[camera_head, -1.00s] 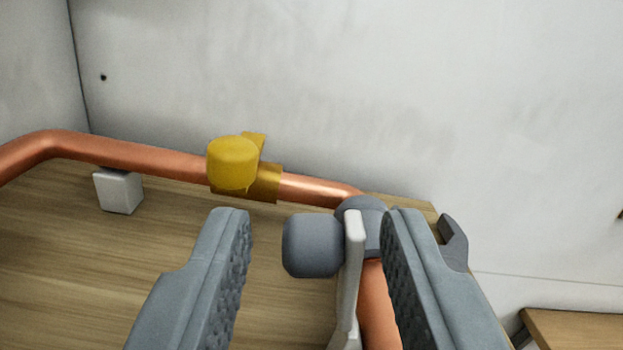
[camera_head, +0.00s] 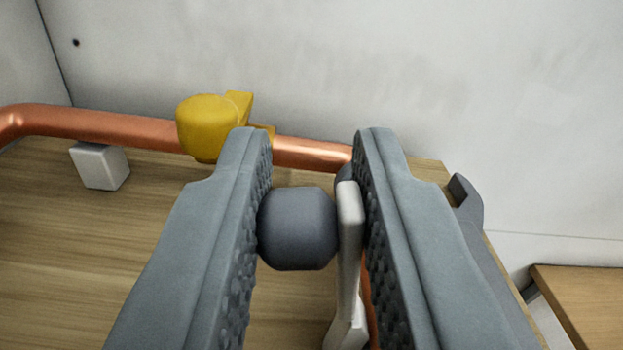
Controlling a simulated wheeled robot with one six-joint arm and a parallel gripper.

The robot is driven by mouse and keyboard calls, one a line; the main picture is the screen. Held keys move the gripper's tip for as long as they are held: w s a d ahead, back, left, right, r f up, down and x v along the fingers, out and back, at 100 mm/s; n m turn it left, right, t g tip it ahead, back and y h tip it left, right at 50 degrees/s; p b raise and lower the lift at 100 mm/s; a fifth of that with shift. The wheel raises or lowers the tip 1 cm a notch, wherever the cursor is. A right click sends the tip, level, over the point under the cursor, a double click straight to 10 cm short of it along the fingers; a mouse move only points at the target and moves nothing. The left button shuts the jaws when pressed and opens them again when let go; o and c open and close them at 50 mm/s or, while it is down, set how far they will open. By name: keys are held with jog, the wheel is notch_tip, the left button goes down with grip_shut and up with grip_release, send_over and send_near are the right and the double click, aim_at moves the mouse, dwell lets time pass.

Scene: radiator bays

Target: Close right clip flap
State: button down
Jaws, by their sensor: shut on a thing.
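My gripper (camera_head: 313,160) is shut on the clip flap. The flap shows as an upright pale grey plate (camera_head: 348,235) with a rounded dark grey knob (camera_head: 297,228) on its left side. The left finger touches the knob, and the right finger lies against the plate's right side. Behind the right finger, the clip's other parts and the vertical copper pipe are mostly hidden. A dark grey hooked piece (camera_head: 467,203) sticks out to the right of that finger. I cannot tell how far the flap is from its seat.
A copper pipe (camera_head: 105,125) runs along the back, with a yellow valve (camera_head: 205,125) on it. A pale grey block (camera_head: 100,166) stands below the pipe on the wooden panel (camera_head: 60,240). A grey wall (camera_head: 430,80) rises behind. Another wooden board (camera_head: 590,295) is at lower right.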

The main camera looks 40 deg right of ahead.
aim_at(360, 201)
jog(key=shift+s+d+r+m, duration=0.1)
jog(key=shift+s+d+m, duration=0.1)
jog(key=shift+m, duration=0.45)
jog(key=shift+s+d+r+m, duration=0.1)
jog(key=shift+s+d+m, duration=0.1)
jog(key=shift+m, duration=0.45)
jog(key=c, duration=1.4)
grip_release()
jog(key=shift+o, duration=0.2)
notch_tip(360, 201, up, 10)
jog(key=shift+w+f, duration=0.1)
